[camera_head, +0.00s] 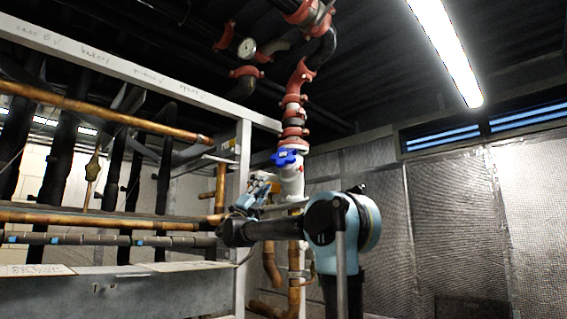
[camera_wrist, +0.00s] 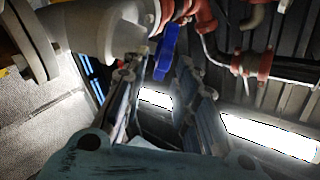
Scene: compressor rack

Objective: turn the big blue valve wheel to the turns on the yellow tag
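The blue valve wheel (camera_head: 287,157) is on the white pipe section below the red couplings, right of the rack's upright. In the wrist view the wheel (camera_wrist: 166,52) shows nearly edge-on, ahead of the fingertips. My gripper (camera_head: 264,183) is below and left of the wheel in the head view. In the wrist view my gripper (camera_wrist: 163,72) has its two fingers apart with a gap between them. The wheel lies across the far end of that gap, and I cannot tell whether a finger touches it. No yellow tag can be read in either view.
A pale metal frame (camera_head: 243,190) stands left of the valve pipe. Copper pipes (camera_head: 110,219) run across the rack at left. A gauge (camera_head: 247,47) and red couplings (camera_head: 300,80) hang above. A wire-mesh wall (camera_head: 440,210) is at right, with open room before it.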

